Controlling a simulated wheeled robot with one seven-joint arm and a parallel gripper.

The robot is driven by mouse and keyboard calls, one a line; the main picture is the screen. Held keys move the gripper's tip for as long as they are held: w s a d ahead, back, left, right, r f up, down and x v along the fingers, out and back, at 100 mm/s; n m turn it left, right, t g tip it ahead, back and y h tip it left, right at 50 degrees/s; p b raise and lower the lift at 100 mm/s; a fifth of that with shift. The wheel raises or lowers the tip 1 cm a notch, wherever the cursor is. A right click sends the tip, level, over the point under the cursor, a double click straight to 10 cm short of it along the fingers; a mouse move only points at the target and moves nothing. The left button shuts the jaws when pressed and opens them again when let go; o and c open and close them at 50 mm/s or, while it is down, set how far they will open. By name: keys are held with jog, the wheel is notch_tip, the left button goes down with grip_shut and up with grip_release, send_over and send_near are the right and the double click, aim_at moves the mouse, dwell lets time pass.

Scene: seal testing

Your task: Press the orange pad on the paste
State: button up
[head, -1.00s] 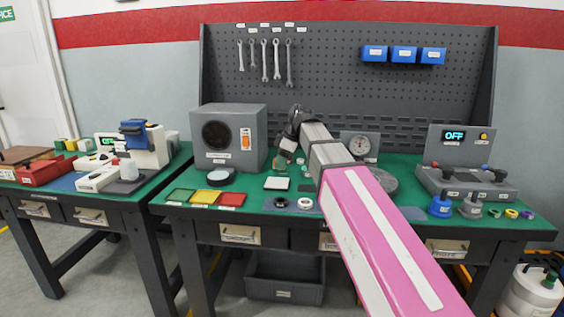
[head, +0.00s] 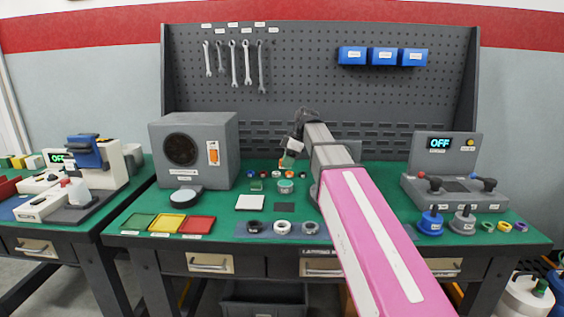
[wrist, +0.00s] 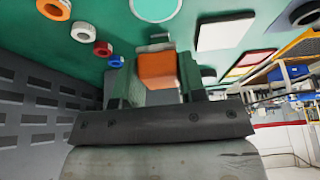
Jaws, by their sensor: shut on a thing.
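My gripper (head: 288,160) is above the back middle of the green bench in the head view. In the wrist view my gripper (wrist: 156,88) is shut on an orange pad (wrist: 157,68), which sits between its two greenish fingers. A small round pot (head: 285,187), which looks like the paste, stands on the bench below and in front of the gripper. In the wrist view the pot (wrist: 155,8) shows as a white ring with a teal middle at the top edge. The pad is apart from it in that view.
A row of small coloured rings lies behind the pot, among them a red ring (wrist: 103,48). A white square plate (head: 250,202) lies to the left. A grey speaker-like box (head: 195,150) stands at the left. White and dark rings lie on a mat in front.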

aim_at(284, 183)
jog(key=shift+f, duration=2.9)
jog(key=shift+f, duration=0.55)
jog(key=shift+r, duration=3.45)
